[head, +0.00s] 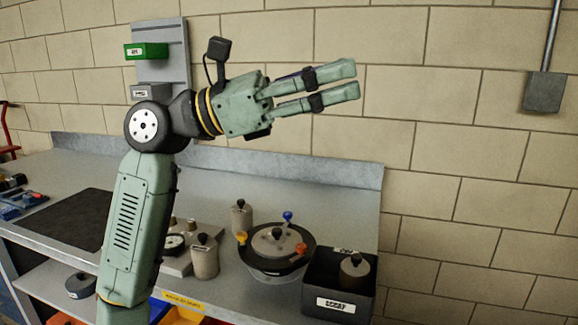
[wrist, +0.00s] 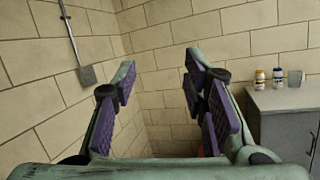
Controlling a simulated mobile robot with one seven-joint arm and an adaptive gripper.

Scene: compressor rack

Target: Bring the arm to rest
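My gripper (head: 333,82) is raised above the bench in the head view, its fingers pointing right along the block wall. In the wrist view my gripper (wrist: 164,88) has its two fingers with purple pads well apart, with nothing between them. It is open and empty. My arm rises in front of the bench and bends at the elbow, touching nothing that I can see.
The grey bench (head: 80,162) carries a round lidded vessel (head: 272,246), metal canisters (head: 204,257) and a black scrap bin (head: 340,285) holding a canister. A cabinet (wrist: 285,118) with bottles is at right in the wrist view.

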